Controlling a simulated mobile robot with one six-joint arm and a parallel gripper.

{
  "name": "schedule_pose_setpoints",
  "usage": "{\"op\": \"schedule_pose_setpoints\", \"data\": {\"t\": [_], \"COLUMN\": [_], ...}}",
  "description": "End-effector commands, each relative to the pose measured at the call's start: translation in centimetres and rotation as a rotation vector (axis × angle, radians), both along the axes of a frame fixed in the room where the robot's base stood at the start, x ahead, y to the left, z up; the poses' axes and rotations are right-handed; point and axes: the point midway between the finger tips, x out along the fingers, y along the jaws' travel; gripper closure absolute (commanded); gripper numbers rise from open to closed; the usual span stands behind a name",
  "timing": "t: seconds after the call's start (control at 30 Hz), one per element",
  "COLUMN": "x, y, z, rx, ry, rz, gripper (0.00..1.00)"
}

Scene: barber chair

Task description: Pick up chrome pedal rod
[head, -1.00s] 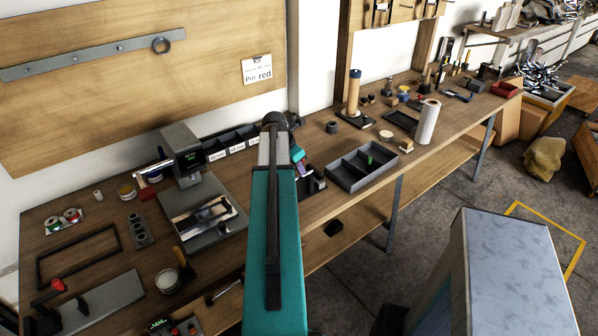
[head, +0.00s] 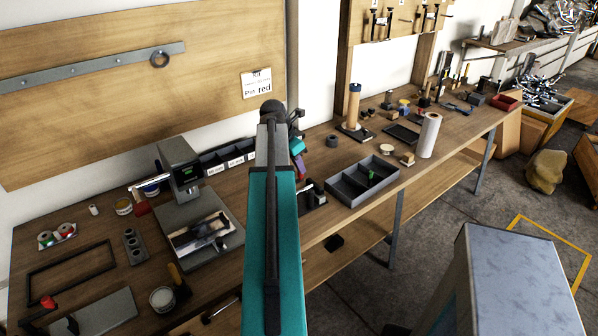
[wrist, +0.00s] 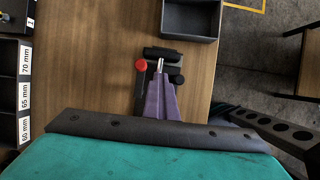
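In the wrist view, a short bright chrome rod (wrist: 160,66) shows just beyond the purple fingers of my gripper (wrist: 160,80), beside a black fixture (wrist: 163,53) with a red knob (wrist: 140,65). I take it for the pedal rod, but its lower part is hidden. The fingers look close together around its line; whether they touch it I cannot tell. In the head view, my gripper (head: 297,147) is partly hidden behind my teal arm, above the workbench. The rod is not clear there.
A dark divided tray (head: 344,193) lies right of my arm on the wooden workbench (head: 330,222). A row of labelled bins (head: 232,157) stands behind on the left. A scale-like device (head: 178,165) is left of my arm. Bare wood lies around the fixture.

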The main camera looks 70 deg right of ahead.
Motion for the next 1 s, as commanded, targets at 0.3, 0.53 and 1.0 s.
{"op": "schedule_pose_setpoints", "data": {"t": [0.3, 0.53, 1.0], "x": [0.04, 0.06, 0.07], "y": [0.01, 0.04, 0.02], "z": [0.03, -0.03, 0.02], "rx": [-0.001, 0.0, -0.001], "ry": [0.001, 0.0, 0.0], "rz": [0.001, 0.001, 0.001], "gripper": [1.0, 0.92, 0.2]}}
